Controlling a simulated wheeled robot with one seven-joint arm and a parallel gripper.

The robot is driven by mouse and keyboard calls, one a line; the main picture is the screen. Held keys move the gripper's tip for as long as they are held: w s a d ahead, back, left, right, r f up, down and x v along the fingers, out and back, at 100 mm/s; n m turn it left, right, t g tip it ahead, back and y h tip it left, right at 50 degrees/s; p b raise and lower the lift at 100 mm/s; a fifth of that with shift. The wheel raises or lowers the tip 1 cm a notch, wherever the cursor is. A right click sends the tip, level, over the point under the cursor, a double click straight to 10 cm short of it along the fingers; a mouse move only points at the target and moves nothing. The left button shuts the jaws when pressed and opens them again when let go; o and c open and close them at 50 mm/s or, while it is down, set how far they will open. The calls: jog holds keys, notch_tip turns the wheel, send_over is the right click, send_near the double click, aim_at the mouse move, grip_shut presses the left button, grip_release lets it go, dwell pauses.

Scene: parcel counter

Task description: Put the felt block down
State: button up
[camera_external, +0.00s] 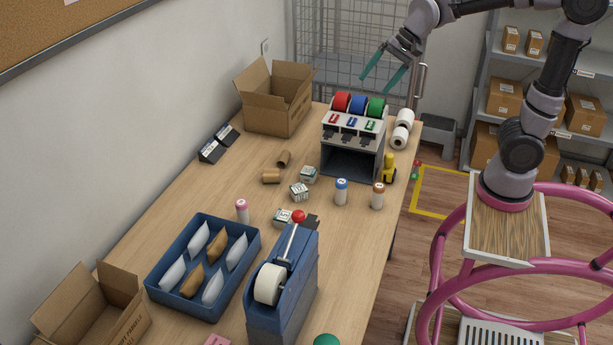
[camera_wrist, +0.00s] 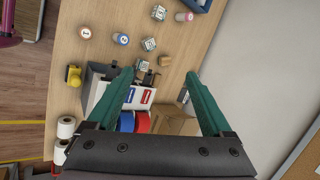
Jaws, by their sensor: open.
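My gripper (camera_external: 377,83) is open and empty, high above the far end of the counter, over the tape dispenser with coloured rolls. In the wrist view, its green fingers (camera_wrist: 158,78) are spread wide with nothing between them. I cannot pick out a felt block with certainty in either view. A small pink piece (camera_external: 218,341) and a green rounded thing (camera_external: 326,340) are cut off by the bottom edge of the external view; I cannot tell what they are.
The wooden counter (camera_external: 190,190) carries a roll dispenser (camera_external: 351,155), an open carton (camera_external: 275,100), a blue tray (camera_external: 173,297) of packets, a blue tape dispenser (camera_external: 287,290), small patterned boxes (camera_external: 299,192) and capped bottles (camera_external: 341,192). Bare wood lies left of the boxes.

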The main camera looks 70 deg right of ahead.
jog(key=s+n+t+h, duration=0.1)
jog(key=s+n, duration=0.9)
jog(key=s, duration=0.8)
jog(key=shift+s, duration=0.25)
dwell(6.0)
